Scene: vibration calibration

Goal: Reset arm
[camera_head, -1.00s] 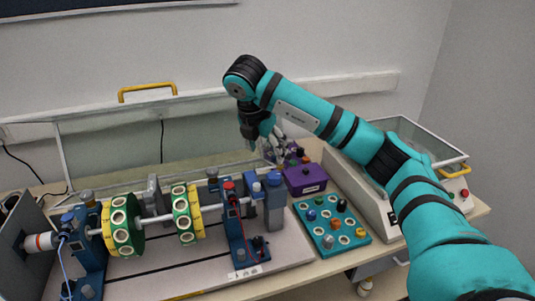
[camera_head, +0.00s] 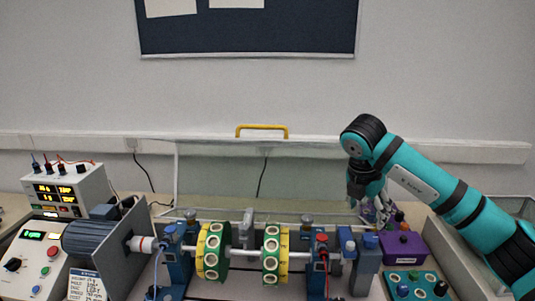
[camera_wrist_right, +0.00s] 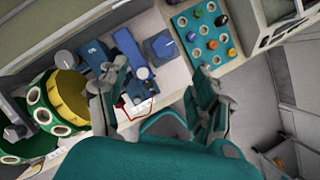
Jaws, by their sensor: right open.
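My right arm comes in from the right in the head view. Its gripper (camera_head: 368,203) points down behind the right end of the rotor rig, close to the purple box (camera_head: 403,246). In the right wrist view the gripper (camera_wrist_right: 158,98) has its two fingers wide apart with nothing between them. The rig's shaft carries two green and yellow discs, the left disc (camera_head: 213,251) and the right disc (camera_head: 275,254). A blue bearing stand (camera_head: 318,268) holds the shaft near its right end. My left gripper is out of view.
A teal tray (camera_head: 388,279) with coloured pegs lies in front of the purple box; it also shows in the right wrist view (camera_wrist_right: 193,50). A grey motor (camera_head: 90,245), a control box (camera_head: 35,262) and a power supply (camera_head: 65,190) stand at the left. A clear cover with a yellow handle (camera_head: 262,128) stands behind the rig.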

